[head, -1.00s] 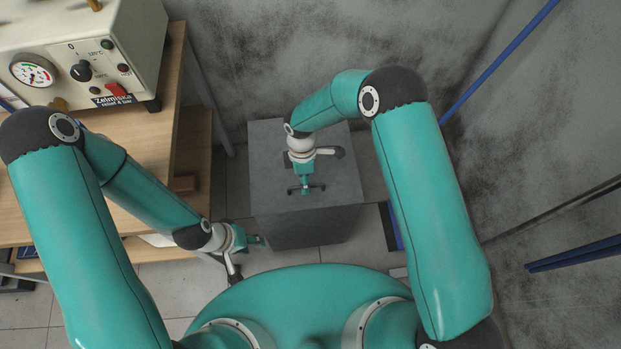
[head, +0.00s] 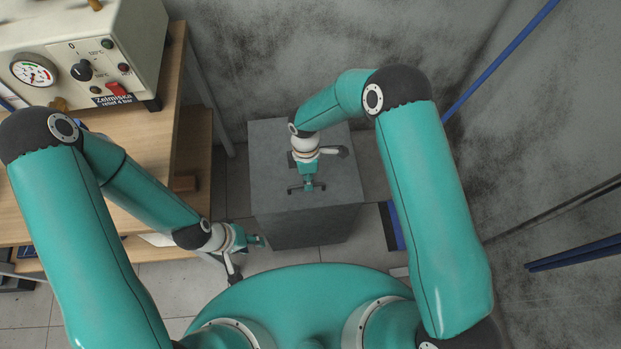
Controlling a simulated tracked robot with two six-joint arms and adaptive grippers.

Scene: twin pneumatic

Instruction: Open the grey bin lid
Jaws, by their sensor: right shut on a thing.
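The grey bin (head: 300,232) stands on the floor against the back wall, with its flat lid (head: 340,190) lying on top. The lid looks closed, with no gap visible along its front edge. My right gripper (head: 307,187) points down at the front middle of the lid. It is shut on a small dark bar on the lid, which looks like the lid's handle and is partly hidden by the gripper. My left gripper (head: 250,260) is spread open and empty, low beside the bin's front left corner.
A wooden bench (head: 165,150) stands on the left and carries a cream control box (head: 85,60) with a gauge. A grey wall (head: 240,60) rises close behind the bin. Blue rods (head: 580,253) are at the right. Tiled floor shows in front of the bin.

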